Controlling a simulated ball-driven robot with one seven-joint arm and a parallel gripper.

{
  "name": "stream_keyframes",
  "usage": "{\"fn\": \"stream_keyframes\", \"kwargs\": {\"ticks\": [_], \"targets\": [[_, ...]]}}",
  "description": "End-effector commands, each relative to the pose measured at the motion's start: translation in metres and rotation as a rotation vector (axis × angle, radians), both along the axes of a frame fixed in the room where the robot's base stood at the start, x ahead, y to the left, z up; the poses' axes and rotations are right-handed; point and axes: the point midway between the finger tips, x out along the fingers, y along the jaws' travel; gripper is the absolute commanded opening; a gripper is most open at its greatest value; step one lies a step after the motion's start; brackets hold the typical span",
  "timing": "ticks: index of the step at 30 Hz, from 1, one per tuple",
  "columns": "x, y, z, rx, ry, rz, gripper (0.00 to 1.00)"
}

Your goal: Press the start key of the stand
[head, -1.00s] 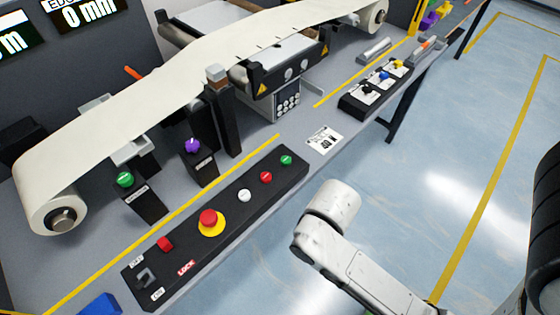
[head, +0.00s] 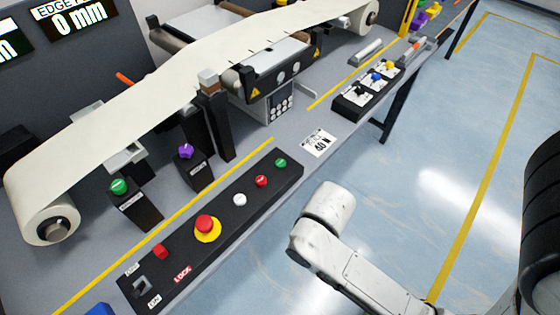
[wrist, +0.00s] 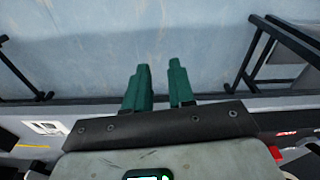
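The stand's black control panel (head: 190,264) runs along the front of the bench in the head view. It carries a green key (head: 280,163) at its far end, then a red key (head: 261,181), a white key (head: 240,200) and a red mushroom button (head: 206,224) on a yellow ring. I cannot read which key is start. My gripper (wrist: 160,70) shows two green fingers in the wrist view, a narrow gap apart with nothing between them. The fingers are hidden in the head view, where my white arm is right of the panel.
A white printed card (head: 318,143) lies beyond the panel. A smaller black switch box (head: 350,106) stands farther along the bench. A green-knobbed post (head: 119,187) and a purple-knobbed post (head: 186,152) stand behind the yellow line, under the pale web (head: 120,98). Open floor is at right.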

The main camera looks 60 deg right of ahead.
Motion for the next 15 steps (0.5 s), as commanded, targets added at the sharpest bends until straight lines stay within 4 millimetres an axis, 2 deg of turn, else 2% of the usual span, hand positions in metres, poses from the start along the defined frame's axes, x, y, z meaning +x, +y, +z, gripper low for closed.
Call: {"fn": "stream_keyframes", "kwargs": {"ticks": [1,7,15], "targets": [[0.0000,0.0000,0.0000,0.000,0.000,0.000,0.19],[0.0000,0.0000,0.0000,0.000,0.000,0.000,0.00],[0.0000,0.0000,0.0000,0.000,0.000,0.000,0.00]]}}
